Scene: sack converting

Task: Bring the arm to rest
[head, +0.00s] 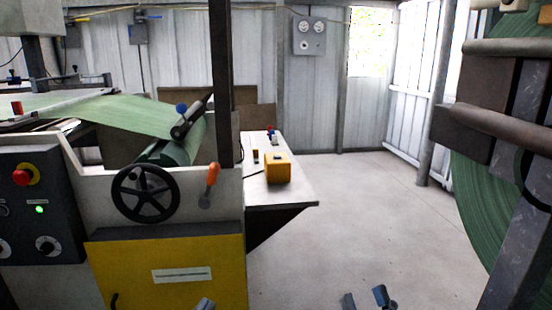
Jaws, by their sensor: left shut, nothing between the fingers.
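My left gripper (204,304) shows only as a small grey tip at the bottom edge, in front of the yellow machine panel. It is shut and empty. My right gripper (366,299) shows at the bottom edge over the bare floor. Its two fingertips are apart with a gap between them, and nothing shows in the gap. The rest of both arms is out of view below.
A machine with a black handwheel (146,193), an orange-handled lever (210,184) and a control box (40,205) with a red button stands left. A side table (290,190) holds a yellow box (278,168). A large green roll (485,215) stands right. Open floor (365,210) lies between.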

